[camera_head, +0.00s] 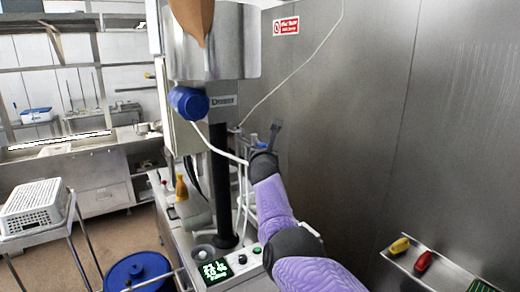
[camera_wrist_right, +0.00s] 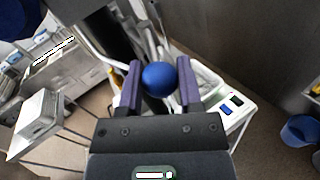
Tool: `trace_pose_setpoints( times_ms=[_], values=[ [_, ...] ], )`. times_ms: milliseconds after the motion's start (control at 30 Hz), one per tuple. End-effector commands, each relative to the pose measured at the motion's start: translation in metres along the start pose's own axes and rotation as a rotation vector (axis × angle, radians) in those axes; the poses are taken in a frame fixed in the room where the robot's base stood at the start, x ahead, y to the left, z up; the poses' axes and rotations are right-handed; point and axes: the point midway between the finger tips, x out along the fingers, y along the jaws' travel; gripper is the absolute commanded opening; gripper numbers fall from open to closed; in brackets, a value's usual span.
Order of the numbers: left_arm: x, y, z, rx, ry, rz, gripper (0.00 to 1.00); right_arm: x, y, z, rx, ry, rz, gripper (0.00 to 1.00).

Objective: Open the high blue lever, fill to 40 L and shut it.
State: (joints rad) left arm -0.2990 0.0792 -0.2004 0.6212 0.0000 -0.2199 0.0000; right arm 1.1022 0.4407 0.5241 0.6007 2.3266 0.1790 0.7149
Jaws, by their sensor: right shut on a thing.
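My right gripper (camera_head: 263,141) is up beside the machine's column, at the end of my purple arm. In the right wrist view its two purple fingers (camera_wrist_right: 160,88) are shut on the round blue knob of the lever (camera_wrist_right: 159,77). Little of the lever itself shows; its rod is hidden behind the knob and gripper. The knob shows only as a small blue patch in the head view (camera_head: 253,138). A lit display (camera_head: 215,270) with green-white characters sits low on the machine's front panel; I cannot read its figures surely. My left gripper is not in view.
A steel tank (camera_head: 232,45) with a blue cylinder (camera_head: 188,103) on its side stands above the black column. Pale hoses hang close to my right gripper. A steel wall closes the right side.

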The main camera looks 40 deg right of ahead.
Motion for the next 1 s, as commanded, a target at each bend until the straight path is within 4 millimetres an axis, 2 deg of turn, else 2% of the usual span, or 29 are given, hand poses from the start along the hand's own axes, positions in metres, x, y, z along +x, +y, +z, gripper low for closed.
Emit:
trace_pose_setpoints(
  times_ms=[467,500,633,900,1000],
  values=[
    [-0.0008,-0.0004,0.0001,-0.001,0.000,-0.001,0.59,0.0019,-0.0004,0.0023,0.001,-0.004,0.008,0.00],
    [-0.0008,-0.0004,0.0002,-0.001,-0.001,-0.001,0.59,0.0019,-0.0004,0.0023,0.001,-0.004,0.008,0.52],
    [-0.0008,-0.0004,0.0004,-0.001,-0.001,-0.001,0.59,0.0019,-0.0004,0.0018,0.000,-0.002,0.007,0.79],
    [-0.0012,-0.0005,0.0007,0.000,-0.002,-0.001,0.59,0.0017,-0.0005,0.0011,0.000,0.000,0.007,0.81],
    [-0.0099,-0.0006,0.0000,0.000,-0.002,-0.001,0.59,-0.0007,-0.0001,0.0038,-0.002,-0.001,0.005,0.81]
  ],
)
